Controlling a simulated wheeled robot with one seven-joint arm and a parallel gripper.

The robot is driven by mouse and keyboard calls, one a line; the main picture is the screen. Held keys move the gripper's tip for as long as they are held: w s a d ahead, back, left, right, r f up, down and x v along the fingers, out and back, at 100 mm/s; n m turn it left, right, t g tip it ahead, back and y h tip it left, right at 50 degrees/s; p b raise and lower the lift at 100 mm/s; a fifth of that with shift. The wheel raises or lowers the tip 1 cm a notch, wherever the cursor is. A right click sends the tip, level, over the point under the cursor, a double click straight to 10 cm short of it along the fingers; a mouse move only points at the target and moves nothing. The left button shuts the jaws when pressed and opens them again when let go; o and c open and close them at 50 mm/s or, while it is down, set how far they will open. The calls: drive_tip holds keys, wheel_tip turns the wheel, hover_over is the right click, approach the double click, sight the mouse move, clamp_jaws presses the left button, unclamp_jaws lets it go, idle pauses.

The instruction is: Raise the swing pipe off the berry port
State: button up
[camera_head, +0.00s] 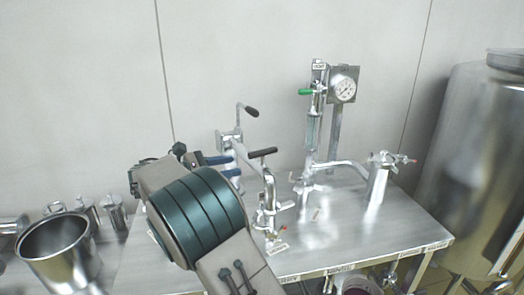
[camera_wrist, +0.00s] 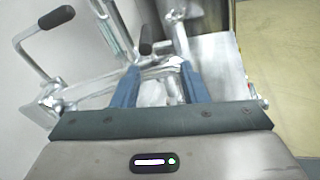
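A bright metal swing pipe (camera_head: 241,151) rises from the steel bench, with black-gripped levers at its back (camera_head: 250,111) and front (camera_head: 263,152). In the wrist view, a metal pipe (camera_wrist: 88,88) crosses beyond my fingertips. One black grip (camera_wrist: 145,38) stands just ahead between the fingers, and another (camera_wrist: 57,17) is at upper left. My gripper (camera_head: 224,165) is beside the pipe on its left; its blue fingers also show in the wrist view (camera_wrist: 158,68), spread apart with nothing visibly clamped. Which port is the berry port cannot be told; the labels are too small to read.
A sight-glass column with a green lever (camera_head: 305,92) and a round gauge (camera_head: 344,87) stand behind right. A capped metal port (camera_head: 377,182) is at right on the bench (camera_head: 350,240). A large tank (camera_head: 475,150) stands far right; a steel pot (camera_head: 58,250) is at left.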

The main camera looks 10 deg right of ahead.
sight(263, 152)
drive_tip(key=shift+n+t+h, duration=0.4)
drive_tip(key=shift+t, duration=0.1)
drive_tip(key=x, duration=0.4)
drive_tip(key=w+p+x, duration=0.1)
drive_tip(key=x, duration=0.3)
drive_tip(key=p+x, duration=0.1)
drive_tip(key=x, duration=0.3)
drive_tip(key=shift+w+a+r, duration=0.15)
drive_tip(key=shift+a+r, duration=0.1)
drive_tip(key=shift+r, duration=0.05)
clamp_jaws()
